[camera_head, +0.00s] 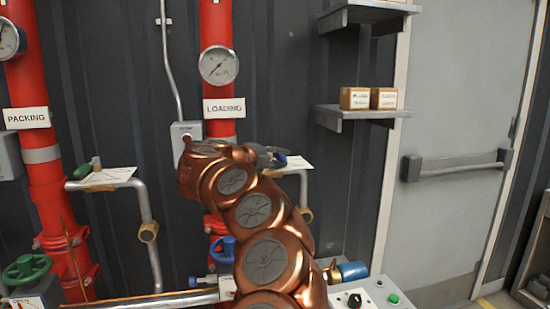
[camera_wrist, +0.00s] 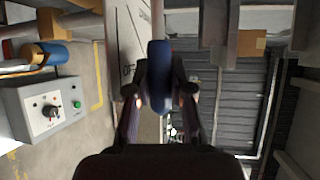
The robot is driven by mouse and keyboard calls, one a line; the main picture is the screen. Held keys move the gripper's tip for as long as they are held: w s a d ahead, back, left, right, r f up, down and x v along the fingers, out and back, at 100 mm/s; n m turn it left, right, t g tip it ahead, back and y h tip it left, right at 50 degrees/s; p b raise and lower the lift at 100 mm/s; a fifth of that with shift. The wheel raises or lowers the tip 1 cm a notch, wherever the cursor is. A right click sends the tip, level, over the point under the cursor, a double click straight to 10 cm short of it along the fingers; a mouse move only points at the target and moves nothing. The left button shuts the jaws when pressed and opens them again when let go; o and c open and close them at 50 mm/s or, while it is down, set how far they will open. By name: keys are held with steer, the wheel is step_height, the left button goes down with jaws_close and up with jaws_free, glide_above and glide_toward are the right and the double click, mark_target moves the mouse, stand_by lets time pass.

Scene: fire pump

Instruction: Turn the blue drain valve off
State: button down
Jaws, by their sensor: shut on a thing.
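The blue drain valve handle (camera_wrist: 158,62) is a dark blue, elongated piece in the middle of the wrist view. My gripper (camera_wrist: 160,92) has one finger on each side of it and is shut on it. In the head view, my copper arm hides most of the gripper (camera_head: 266,153), whose dark parts show at the arm's far end. A small bluish bit of the handle (camera_head: 281,158) shows there, beside a white tag and a bent grey pipe on the right red riser.
A blue handwheel (camera_head: 222,250) sits low on the right riser, behind my arm. A control box (camera_head: 375,293) with a black knob and green button stands at lower right, near a blue cylinder (camera_head: 350,271). A shelf (camera_head: 360,114) with small boxes is on the wall.

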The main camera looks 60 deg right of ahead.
stand_by(0.3)
steer(key=c, duration=1)
jaws_free()
steer(key=v, duration=1.2)
steer(key=shift+w, duration=0.1)
